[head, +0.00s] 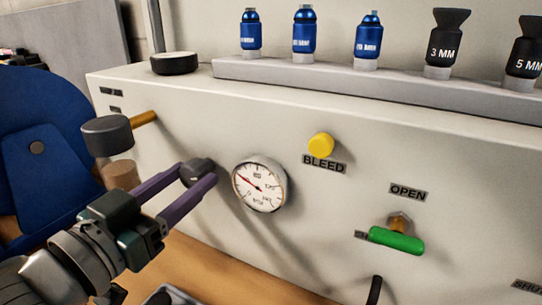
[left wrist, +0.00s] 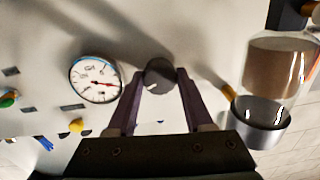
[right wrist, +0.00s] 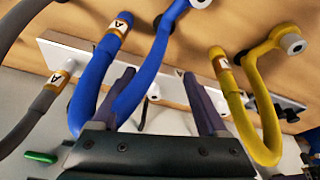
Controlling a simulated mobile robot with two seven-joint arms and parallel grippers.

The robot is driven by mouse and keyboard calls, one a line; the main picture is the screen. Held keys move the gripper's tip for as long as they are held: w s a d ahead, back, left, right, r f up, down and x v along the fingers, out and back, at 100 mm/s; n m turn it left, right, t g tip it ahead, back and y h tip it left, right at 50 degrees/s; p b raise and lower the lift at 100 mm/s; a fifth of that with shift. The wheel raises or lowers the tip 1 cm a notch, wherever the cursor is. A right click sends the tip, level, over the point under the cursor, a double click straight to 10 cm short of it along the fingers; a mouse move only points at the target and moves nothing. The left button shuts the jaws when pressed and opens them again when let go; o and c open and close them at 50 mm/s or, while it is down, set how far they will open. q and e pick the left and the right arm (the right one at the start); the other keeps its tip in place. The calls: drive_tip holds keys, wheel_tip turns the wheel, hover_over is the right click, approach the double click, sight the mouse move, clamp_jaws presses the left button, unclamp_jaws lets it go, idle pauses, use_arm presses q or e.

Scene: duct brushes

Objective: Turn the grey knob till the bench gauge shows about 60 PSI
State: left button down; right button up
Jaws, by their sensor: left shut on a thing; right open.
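The dark grey knob (head: 199,170) sits on the pale bench panel, left of the round white gauge (head: 259,184). My left gripper (head: 196,175) reaches it from the lower left, its purple fingers shut on the knob's sides. The left wrist view shows the knob (left wrist: 159,74) between the fingertips and the gauge (left wrist: 95,80) to the left, turned over. In the head view the gauge's red needle points to the upper left of the dial; its numbers are too small to read surely. My right gripper (right wrist: 160,82) is open, its fingers near a blue hose (right wrist: 95,85).
A yellow BLEED button (head: 320,145) and a green lever (head: 396,240) are right of the gauge. A dark cylinder on a brass stem (head: 145,118) is above my left arm. Blue bottles (head: 304,35) stand on the top ledge. A yellow hose (right wrist: 258,110) hangs right of my right gripper.

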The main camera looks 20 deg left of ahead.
use_arm(q)
drive_tip(key=shift+m, duration=3.4)
drive_tip(key=shift+c, duration=1.5)
unclamp_jaws()
